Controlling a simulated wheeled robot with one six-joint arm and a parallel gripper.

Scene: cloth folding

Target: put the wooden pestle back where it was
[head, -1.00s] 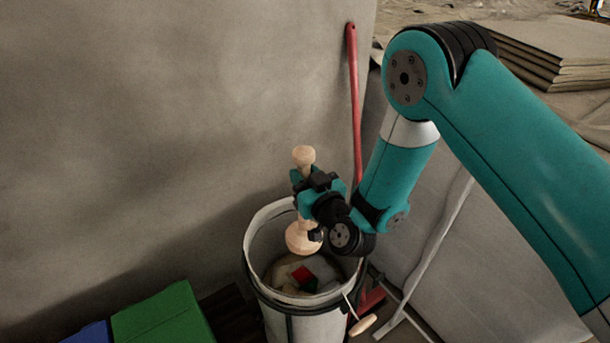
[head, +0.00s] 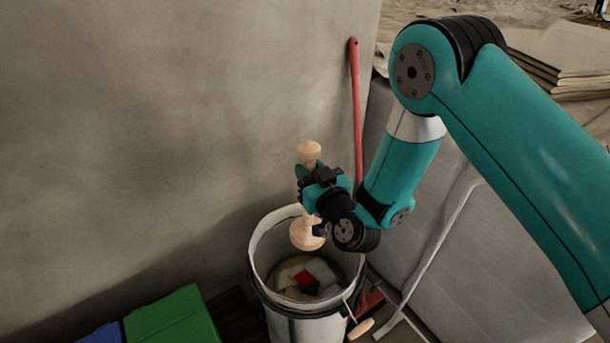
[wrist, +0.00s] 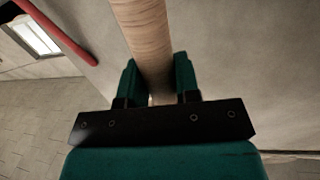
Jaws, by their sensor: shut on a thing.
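The wooden pestle (head: 309,152) is pale wood with a knob at the top and a wider round end below. My gripper (head: 312,187) is shut on its shaft and holds it close to upright above the bucket. The pestle's lower end shows over the open mouth of the white bucket (head: 262,258). In the wrist view the pestle's shaft (wrist: 143,35) runs between the two teal fingers of my gripper (wrist: 158,82). My gripper hides the middle of the shaft in the head view.
The bucket holds crumpled cloth with a red piece (head: 306,282). A long red handle (head: 355,105) leans on the grey wall (head: 170,120) behind. A green box (head: 172,318) and a blue one (head: 102,332) stand at the lower left. A stack of boards (head: 570,55) lies at the far right.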

